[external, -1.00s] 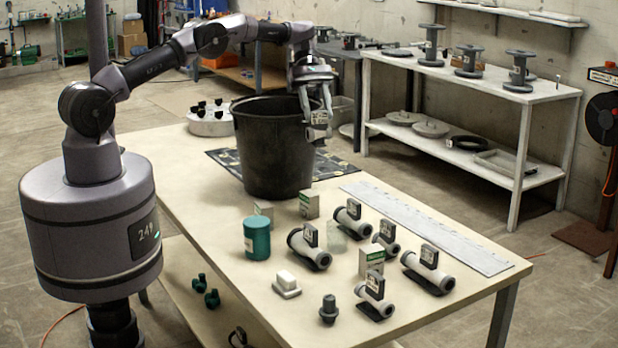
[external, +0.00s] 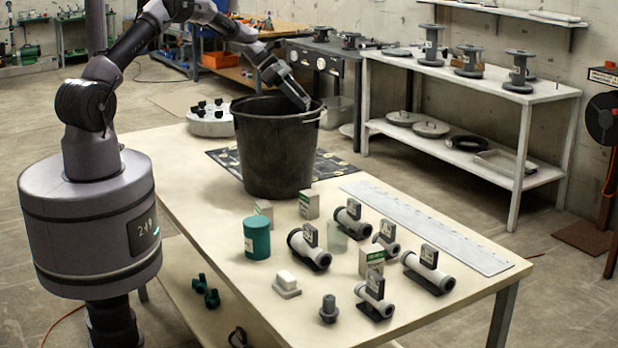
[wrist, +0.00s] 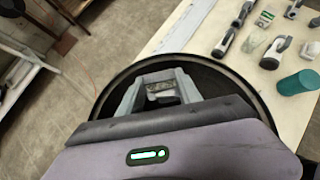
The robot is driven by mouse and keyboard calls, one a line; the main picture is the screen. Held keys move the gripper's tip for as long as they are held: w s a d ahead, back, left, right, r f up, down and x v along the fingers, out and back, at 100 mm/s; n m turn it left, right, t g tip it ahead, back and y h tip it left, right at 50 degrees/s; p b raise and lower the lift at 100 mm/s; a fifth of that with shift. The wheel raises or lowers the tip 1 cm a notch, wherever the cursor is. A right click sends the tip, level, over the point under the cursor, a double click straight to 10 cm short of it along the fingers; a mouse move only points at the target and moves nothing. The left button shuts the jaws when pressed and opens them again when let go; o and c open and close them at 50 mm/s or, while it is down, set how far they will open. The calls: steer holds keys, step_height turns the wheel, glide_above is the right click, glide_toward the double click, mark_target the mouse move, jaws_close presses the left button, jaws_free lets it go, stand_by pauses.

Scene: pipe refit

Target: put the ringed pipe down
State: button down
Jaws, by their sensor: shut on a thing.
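A black bucket (external: 280,155) stands on the table (external: 185,190) at its far end. My gripper (wrist: 163,92) is over the bucket's mouth, and in the external view it reaches down past the rim, its fingertips hidden. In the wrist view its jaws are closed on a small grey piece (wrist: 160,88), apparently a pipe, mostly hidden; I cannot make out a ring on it. Several grey pipes with dark upright tags stand on the table, among them one (external: 309,250), one (external: 427,270) and one (external: 374,299).
A teal canister (external: 257,240), small boxes (external: 309,205), a white block (external: 286,285) and a dark grey fitting (external: 328,308) stand among the pipes. A pale flat strip (external: 430,228) lies along the right edge. A dark mat (external: 225,160) lies under the bucket.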

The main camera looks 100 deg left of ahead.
step_height(320, 180, down, 11)
steer(key=b, duration=0.2)
steer(key=shift+w+r+b, duration=0.1)
steer(key=shift+r+b, duration=0.1)
steer(key=shift+b, duration=0.2)
steer(key=c, duration=0.8)
jaws_free()
